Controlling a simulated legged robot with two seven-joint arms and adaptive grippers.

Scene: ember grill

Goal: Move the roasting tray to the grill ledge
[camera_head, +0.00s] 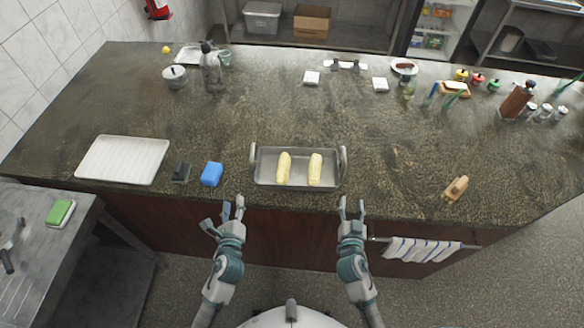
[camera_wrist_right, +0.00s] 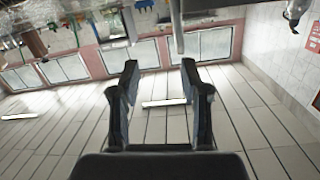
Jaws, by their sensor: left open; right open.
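The roasting tray (camera_head: 266,167) is a grey metal pan with a raised handle at each end. It sits on the counter near the front edge and holds two pale yellow, corn-like pieces (camera_head: 283,168). My left gripper (camera_head: 231,209) is open and empty, in front of the counter edge, below and left of the tray. My right gripper (camera_head: 351,205) is open and empty, below and right of the tray. It also shows in the right wrist view (camera_wrist_right: 160,85) with its fingers apart and nothing between them. I cannot make out a grill ledge for certain.
A white tray (camera_head: 122,159), a dark block (camera_head: 181,172) and a blue sponge (camera_head: 212,174) lie left of the roasting tray. A wooden item (camera_head: 456,188) lies to the right. A striped towel (camera_head: 420,249) hangs on the front rail.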

